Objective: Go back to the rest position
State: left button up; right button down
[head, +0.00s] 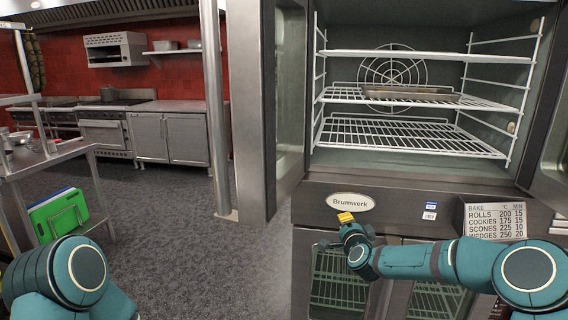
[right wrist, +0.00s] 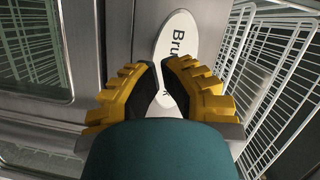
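My right gripper (head: 345,217) reaches in from the right, in front of the oven's lower front panel, near the Brumwerk nameplate (head: 351,202). In the right wrist view, its two yellow fingers with dark pads (right wrist: 160,72) are close together with only a narrow gap between the tips. Nothing is held between them. The nameplate (right wrist: 178,45) lies beyond the fingertips in that view. My left arm (head: 75,275) shows only as a teal link at the lower left; its gripper is outside the picture.
The oven (head: 375,185) stands open, with white wire racks (head: 400,135) and a flat metal tray (head: 410,93) inside. Its open door (head: 290,95) is on the left. A metal pole (head: 214,110) and a steel table (head: 50,155) with green and white boards (head: 60,215) stand further left. Grey floor between is clear.

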jog(key=s+a+f+n+g+y, duration=0.2)
jog(key=s+a+f+n+g, duration=0.25)
jog(key=s+f, duration=0.55)
jog(key=s+a+f+n+g+y, duration=0.25)
jog(key=s+a+f+n, duration=0.2)
jog(key=s+f, duration=0.5)
jog(key=s+f+n+g, duration=0.2)
jog(key=s+f+g, duration=0.2)
jog(key=s, duration=0.7)
jog(key=s+f+n+g, duration=0.2)
jog(key=s+f+g, duration=0.2)
jog(key=s, duration=0.8)
notch_tip(320, 180, down, 3)
jog(key=shift+a+r+h, duration=0.2)
jog(key=shift+a+h, duration=0.15)
jog(key=shift+h, duration=0.1)
jog(key=shift+d, duration=0.1)
